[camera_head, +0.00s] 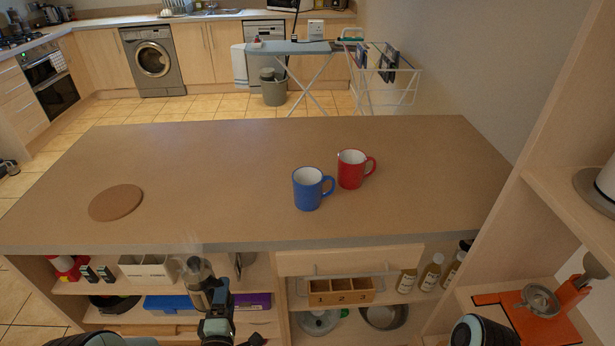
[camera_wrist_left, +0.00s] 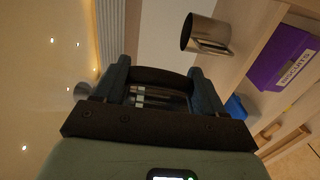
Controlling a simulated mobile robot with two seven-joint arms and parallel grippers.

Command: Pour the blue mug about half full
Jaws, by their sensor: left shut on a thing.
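The blue mug (camera_head: 307,189) stands upright on the brown counter top (camera_head: 220,160), its handle to the right. Its inside looks white, and I see no liquid in it. My left gripper (camera_head: 213,293) is below and left of the mug, in front of the counter's near edge. It is shut on a dark handle (camera_wrist_left: 160,78) of a silvery, glassy pot (camera_head: 197,274), with faint steam above it. The pot looks roughly upright; its contents are hidden.
A red mug (camera_head: 351,170) stands close behind and right of the blue mug. A round cork mat (camera_head: 116,203) lies at left. Shelves below hold bottles (camera_head: 431,272), a numbered wooden box (camera_head: 341,291) and a purple biscuits box (camera_wrist_left: 283,58). The counter's middle is clear.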

